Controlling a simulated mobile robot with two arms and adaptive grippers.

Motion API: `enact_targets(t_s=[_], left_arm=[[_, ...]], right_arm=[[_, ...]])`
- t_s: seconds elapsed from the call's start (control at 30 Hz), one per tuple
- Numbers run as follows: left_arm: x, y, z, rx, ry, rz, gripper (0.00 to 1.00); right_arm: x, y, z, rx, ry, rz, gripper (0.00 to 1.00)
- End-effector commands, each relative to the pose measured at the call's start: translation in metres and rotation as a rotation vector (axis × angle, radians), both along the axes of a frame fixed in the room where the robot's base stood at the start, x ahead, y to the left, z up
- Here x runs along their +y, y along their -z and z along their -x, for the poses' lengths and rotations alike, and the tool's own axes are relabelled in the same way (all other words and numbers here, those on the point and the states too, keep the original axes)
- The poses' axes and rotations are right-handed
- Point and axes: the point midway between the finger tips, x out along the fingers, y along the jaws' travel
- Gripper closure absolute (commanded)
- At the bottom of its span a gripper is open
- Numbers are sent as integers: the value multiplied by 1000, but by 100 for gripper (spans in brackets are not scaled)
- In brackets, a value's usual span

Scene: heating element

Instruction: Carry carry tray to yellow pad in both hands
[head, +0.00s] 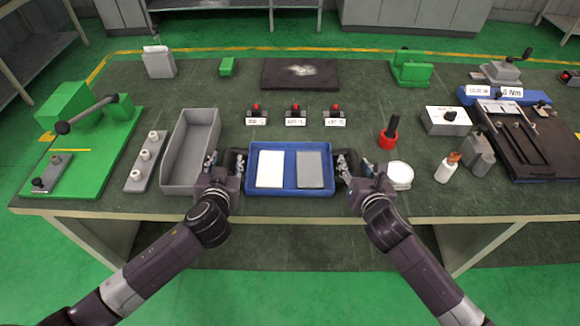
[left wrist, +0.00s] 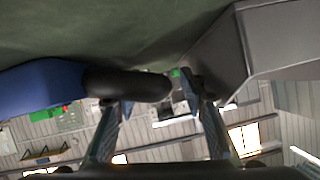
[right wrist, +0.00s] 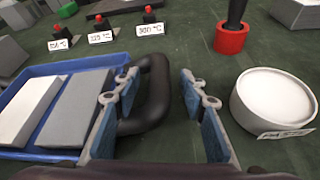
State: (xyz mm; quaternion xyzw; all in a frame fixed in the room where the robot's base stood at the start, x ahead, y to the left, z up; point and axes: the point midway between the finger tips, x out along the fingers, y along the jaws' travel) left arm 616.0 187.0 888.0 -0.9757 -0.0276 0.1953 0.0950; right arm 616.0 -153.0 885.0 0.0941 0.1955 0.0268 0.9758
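The blue carry tray (head: 290,192) lies on the table at the front edge. It holds a white slab (head: 271,169) and a grey slab (head: 310,170), and has a black handle at each end. My left gripper (head: 224,161) is at the left handle; in the left wrist view its open fingers (left wrist: 150,90) are on either side of the handle (left wrist: 125,83). My right gripper (head: 353,164) is at the right handle; in the right wrist view its open fingers (right wrist: 158,90) straddle the handle (right wrist: 152,80) without closing on it. I cannot make out a yellow pad.
A grey bin (head: 172,180) stands close left of my left gripper. A round white container (head: 400,174) is close right of my right gripper. Three labelled red buttons (head: 295,115) and a dark plate (head: 300,74) lie behind the tray. Bare table lies between them.

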Motion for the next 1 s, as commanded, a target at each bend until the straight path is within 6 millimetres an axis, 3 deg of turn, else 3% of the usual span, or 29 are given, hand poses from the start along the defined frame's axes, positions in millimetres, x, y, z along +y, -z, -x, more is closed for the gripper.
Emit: enact_targets(t_s=[0.23,0.6,1.0], left_arm=[[0,0,0,0,1,1,61],[0,0,0,0,1,1,100],[0,0,0,0,0,1,100]], right_arm=[[0,0,-1,0,-1,-1,61],[0,0,0,0,-1,-1,100],[0,0,0,0,0,-1,100]])
